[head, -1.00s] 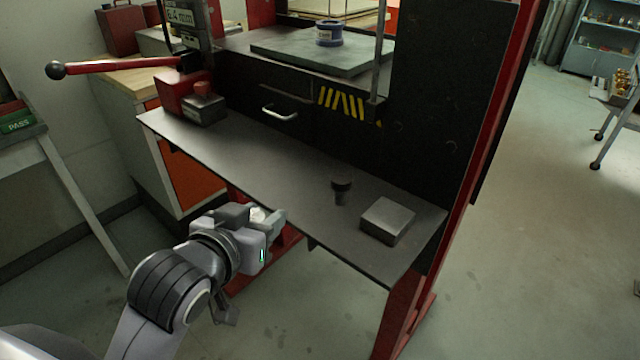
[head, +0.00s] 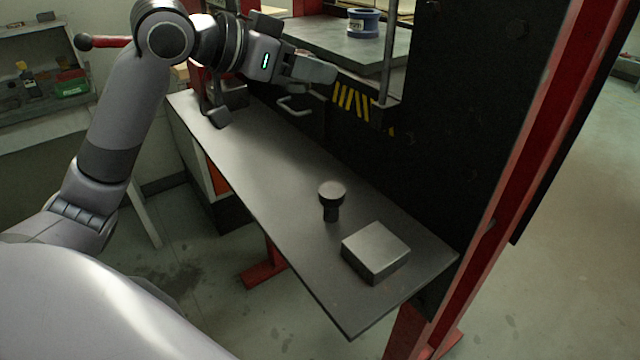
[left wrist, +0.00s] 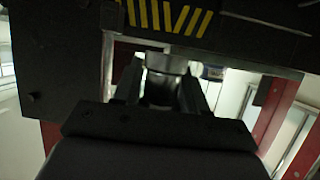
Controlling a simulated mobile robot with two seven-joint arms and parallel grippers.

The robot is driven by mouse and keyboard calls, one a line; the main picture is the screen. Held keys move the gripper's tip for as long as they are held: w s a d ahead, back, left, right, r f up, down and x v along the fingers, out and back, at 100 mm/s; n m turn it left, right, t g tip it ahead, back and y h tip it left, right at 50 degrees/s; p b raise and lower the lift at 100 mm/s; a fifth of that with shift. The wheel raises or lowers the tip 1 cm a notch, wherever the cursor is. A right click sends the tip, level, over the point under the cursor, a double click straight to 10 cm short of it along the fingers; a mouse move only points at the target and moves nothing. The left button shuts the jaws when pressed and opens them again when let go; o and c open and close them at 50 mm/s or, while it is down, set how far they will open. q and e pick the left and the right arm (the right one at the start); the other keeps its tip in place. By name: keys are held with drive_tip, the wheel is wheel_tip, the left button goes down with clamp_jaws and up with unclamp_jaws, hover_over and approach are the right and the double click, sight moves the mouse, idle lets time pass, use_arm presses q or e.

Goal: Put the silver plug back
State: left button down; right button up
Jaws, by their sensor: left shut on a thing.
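My left gripper (head: 318,70) is raised in front of the press, near the edge of the upper plate and left of the yellow stripes. In the left wrist view its fingers (left wrist: 165,88) are shut on a silver round piece, which looks like the silver plug (left wrist: 167,63). In the head view the fingers hide the plug. A blue ring-shaped part (head: 363,22) with a white label stands on the upper plate (head: 345,45), to the right of and beyond the gripper. My right gripper is out of view.
A dark knobbed piece (head: 331,198) and a grey metal block (head: 376,250) stand on the lower shelf (head: 255,155). The shelf's middle is clear. A drawer handle (head: 297,106), a vertical rod (head: 386,60) and the red press frame (head: 550,150) are close by.

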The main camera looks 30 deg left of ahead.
sight(309, 185)
use_arm(q)
drive_tip(key=shift+a+r, duration=0.2)
drive_tip(key=shift+r, duration=0.45)
wheel_tip(309, 185, down, 20)
drive_tip(key=b, duration=0.3)
drive_tip(key=shift+r, duration=0.2)
drive_tip(key=shift+f+b, duration=0.1)
drive_tip(key=shift+b, duration=0.2)
drive_tip(key=c, duration=0.6)
unclamp_jaws()
drive_tip(key=shift+s, duration=0.15)
drive_tip(key=v, duration=1.2)
drive_tip(key=shift+a+b, duration=0.1)
drive_tip(key=shift+b, duration=0.3)
